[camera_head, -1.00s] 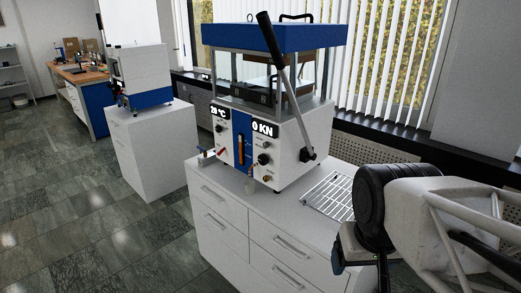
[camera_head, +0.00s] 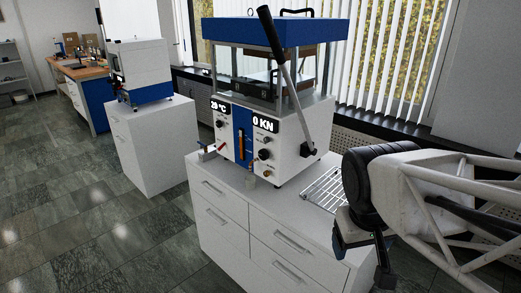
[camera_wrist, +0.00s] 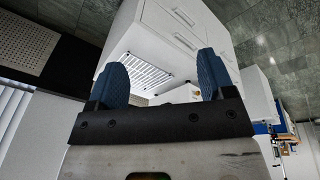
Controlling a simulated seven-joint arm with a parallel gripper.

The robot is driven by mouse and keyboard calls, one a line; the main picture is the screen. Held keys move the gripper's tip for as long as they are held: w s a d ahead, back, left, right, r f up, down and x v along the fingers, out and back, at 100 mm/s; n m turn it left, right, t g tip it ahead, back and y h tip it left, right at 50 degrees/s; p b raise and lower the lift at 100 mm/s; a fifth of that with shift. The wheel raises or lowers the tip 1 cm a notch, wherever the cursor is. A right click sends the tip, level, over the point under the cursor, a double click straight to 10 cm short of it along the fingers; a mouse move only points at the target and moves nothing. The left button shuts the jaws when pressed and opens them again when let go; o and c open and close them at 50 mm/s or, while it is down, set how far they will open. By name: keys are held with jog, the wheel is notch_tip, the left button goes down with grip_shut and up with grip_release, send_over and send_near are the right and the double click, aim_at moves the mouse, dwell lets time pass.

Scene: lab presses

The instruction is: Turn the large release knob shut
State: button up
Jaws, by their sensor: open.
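The press (camera_head: 285,150) is a white and blue benchtop machine on a white cabinet, with displays reading 20 °C and 0 KN. Whether the knob is turned open or shut cannot be told. My gripper (camera_wrist: 160,78) is open and empty, its two blue fingers spread. In the head view my gripper (camera_head: 358,243) is at the cabinet's right front, well to the right of the knob and not touching it.
A long black-handled lever (camera_head: 287,75) stands upright at the press's right side. A wire rack (camera_head: 325,188) lies on the cabinet top (camera_head: 290,205) between press and arm. A second machine (camera_head: 140,68) stands on a cabinet at the left. The floor in front is clear.

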jog(key=w+a+f+n+h, duration=0.1)
jog(key=w+n+h, duration=0.45)
jog(key=w, duration=1.05)
jog(key=w+f+n+h, duration=0.2)
jog(key=w+n+h, duration=0.35)
jog(key=w, duration=0.95)
jog(key=n+t, duration=1.1)
jog(key=n, duration=0.4)
send_near(262, 154)
jog(key=x, duration=0.3)
jog(key=shift+a+f+h, duration=0.25)
jog(key=shift+a+h, duration=0.05)
jog(key=shift+h, duration=0.1)
jog(key=shift+w, duration=0.1)
jog(key=shift+x, duration=3.85)
jog(key=shift+d+f, duration=0.1)
jog(key=shift+d, duration=0.05)
